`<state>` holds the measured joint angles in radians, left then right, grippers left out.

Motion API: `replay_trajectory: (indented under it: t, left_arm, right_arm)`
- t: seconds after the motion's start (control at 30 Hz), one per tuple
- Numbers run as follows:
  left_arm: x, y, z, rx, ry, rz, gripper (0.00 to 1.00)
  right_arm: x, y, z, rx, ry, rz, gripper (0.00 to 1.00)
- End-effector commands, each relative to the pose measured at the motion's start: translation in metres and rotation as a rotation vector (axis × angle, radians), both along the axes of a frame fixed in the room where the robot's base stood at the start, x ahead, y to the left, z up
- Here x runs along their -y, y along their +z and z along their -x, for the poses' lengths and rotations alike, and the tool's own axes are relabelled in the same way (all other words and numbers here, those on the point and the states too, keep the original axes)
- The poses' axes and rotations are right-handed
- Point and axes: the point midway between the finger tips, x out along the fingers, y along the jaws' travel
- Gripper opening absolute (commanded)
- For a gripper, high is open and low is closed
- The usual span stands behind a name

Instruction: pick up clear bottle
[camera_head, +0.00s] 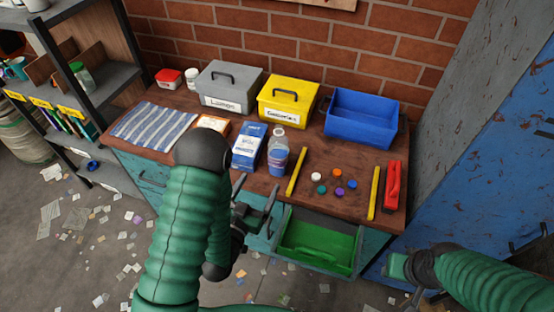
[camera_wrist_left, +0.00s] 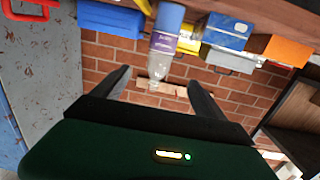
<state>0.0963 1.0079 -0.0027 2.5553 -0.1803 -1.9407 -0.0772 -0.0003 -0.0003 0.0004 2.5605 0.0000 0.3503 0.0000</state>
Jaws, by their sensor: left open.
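The clear bottle (camera_head: 278,152) stands upright on the wooden bench, with a clear top and a blue and purple label. It stands just right of a blue and white box (camera_head: 248,146). My left gripper (camera_head: 256,188) is open and empty in front of the bench edge, below and nearer than the bottle. In the left wrist view, which is upside down, the bottle (camera_wrist_left: 164,45) shows ahead between the spread fingers (camera_wrist_left: 160,80), apart from them. My right gripper (camera_head: 400,268) is at the lower right, away from the bottle; its jaws are not clear.
A yellow bar (camera_head: 297,172) lies close right of the bottle, with several coloured caps (camera_head: 337,182) beyond it. Grey (camera_head: 228,86), yellow (camera_head: 288,98) and blue (camera_head: 362,114) bins stand behind. A green bin (camera_head: 318,245) sits below the bench's front edge.

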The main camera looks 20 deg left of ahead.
Motion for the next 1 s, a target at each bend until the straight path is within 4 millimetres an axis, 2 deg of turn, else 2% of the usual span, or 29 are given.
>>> replay_trajectory:
  t: [0.13,0.33,0.47,0.6,0.77,1.0]
  left_arm:
    - [0.001,-0.001,-0.003,0.053,0.002,0.008,0.82]
    - [0.002,-0.003,-0.029,0.056,0.002,0.008,0.82]
    - [0.003,0.006,-0.066,0.052,0.003,0.01,0.82]
    - [0.006,0.006,-0.098,0.048,0.002,0.009,0.82]
    - [0.006,0.005,-0.116,0.046,0.003,0.009,0.82]
    - [0.005,0.001,-0.157,0.048,0.003,0.009,0.82]
  right_arm:
    - [0.0,-0.017,0.0,0.0,-0.001,0.0,0.36]
    - [0.001,-0.059,0.0,0.0,-0.001,0.0,0.36]
    - [0.001,-0.053,0.0,0.0,-0.001,0.0,0.36]
    - [0.0,-0.048,0.0,0.001,-0.001,0.0,0.36]
    - [0.0,-0.048,0.0,0.001,-0.001,0.0,0.36]
    - [0.0,-0.045,0.0,0.0,-0.001,0.0,0.36]
